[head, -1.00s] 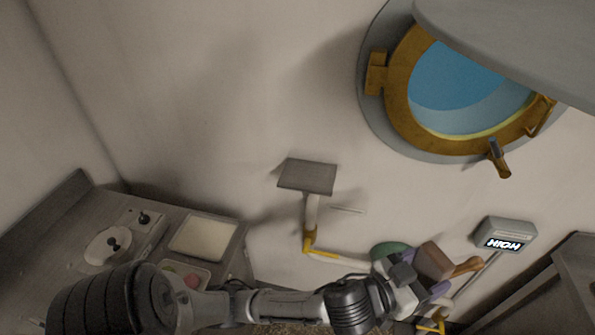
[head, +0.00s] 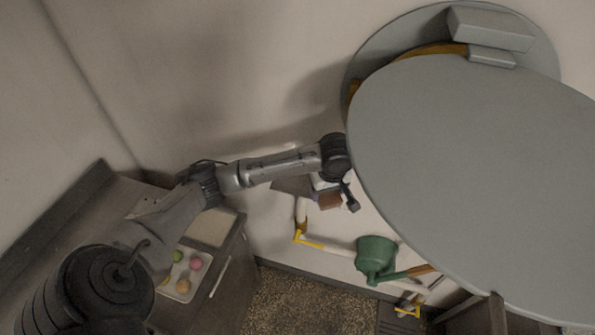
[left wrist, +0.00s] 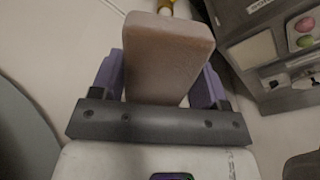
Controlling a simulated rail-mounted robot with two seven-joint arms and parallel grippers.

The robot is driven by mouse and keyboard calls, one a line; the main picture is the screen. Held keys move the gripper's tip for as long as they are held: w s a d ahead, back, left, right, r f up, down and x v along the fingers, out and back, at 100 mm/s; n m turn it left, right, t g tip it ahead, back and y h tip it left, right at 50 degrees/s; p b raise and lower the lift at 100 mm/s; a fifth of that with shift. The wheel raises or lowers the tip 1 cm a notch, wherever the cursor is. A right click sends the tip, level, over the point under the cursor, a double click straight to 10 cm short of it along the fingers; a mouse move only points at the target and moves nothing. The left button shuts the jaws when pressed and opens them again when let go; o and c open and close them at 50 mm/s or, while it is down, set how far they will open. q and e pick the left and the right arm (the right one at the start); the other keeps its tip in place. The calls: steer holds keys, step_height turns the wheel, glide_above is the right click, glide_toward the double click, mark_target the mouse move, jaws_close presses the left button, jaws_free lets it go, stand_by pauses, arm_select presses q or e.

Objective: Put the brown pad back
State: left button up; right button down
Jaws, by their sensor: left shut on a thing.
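The brown pad (head: 330,201) is held in my left gripper (head: 326,188). In the left wrist view the pad (left wrist: 168,55) is a thick, rounded tan-brown block between the purple fingers of the left gripper (left wrist: 163,82). In the head view the gripper and pad overlap the right side of a small grey plate (head: 288,186) on the wall; I cannot tell whether they touch it. My arm hides part of the plate. My right gripper is not in view.
A large grey disc (head: 450,170) covers most of the porthole (head: 352,88), close to my left arm. A green vessel (head: 375,256) with a brown handle hangs below. A counter (head: 210,226) with a tray of coloured balls (head: 184,288) stands left. Yellow-ended brackets (head: 310,242) stick out.

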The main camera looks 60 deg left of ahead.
arm_select(q)
steer(key=a+r, duration=0.1)
steer(key=s+a+r+n+h+p, duration=0.1)
steer(key=a+n, duration=0.1)
steer(key=a, duration=0.1)
steer(key=shift+s+r, duration=0.4)
steer(key=p, duration=0.1)
glide_above(298, 180)
step_height(298, 180, down, 6)
steer(key=shift+f, duration=0.1)
steer(key=shift+a+f, duration=0.1)
steer(key=shift+f, duration=0.35)
step_height(298, 180, down, 3)
steer(key=shift+f+p, duration=0.15)
steer(key=shift+p, duration=0.3)
steer(key=o, duration=0.8)
steer(key=shift+o, duration=0.2)
